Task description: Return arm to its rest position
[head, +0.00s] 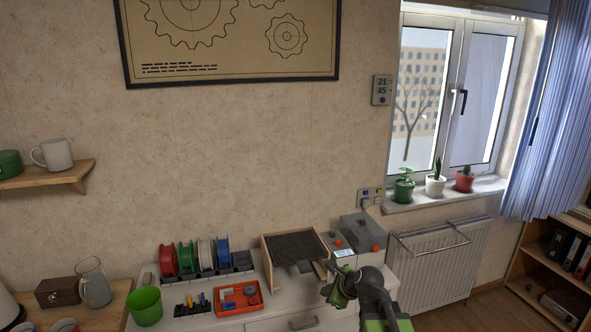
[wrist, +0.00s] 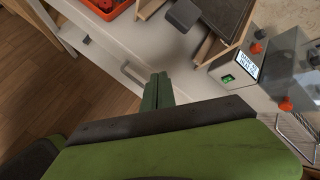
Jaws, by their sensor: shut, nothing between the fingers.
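My gripper (head: 338,289) shows in the head view at the lower right, in front of the right part of the white cabinet (head: 262,325). Its green fingers are shut with nothing between them. In the wrist view my gripper (wrist: 158,90) points at the cabinet's front edge, close to the drawer handle (wrist: 132,76). The fingers appear apart from the things on the cabinet top.
A wooden-framed dark tray (head: 295,246), a grey machine with orange knobs (head: 358,236) and an orange bin (head: 238,299) stand on the cabinet. Several spools, a green cup (head: 145,306) and a side table with a jug (head: 93,282) are leftward. A radiator (head: 440,256) is at right.

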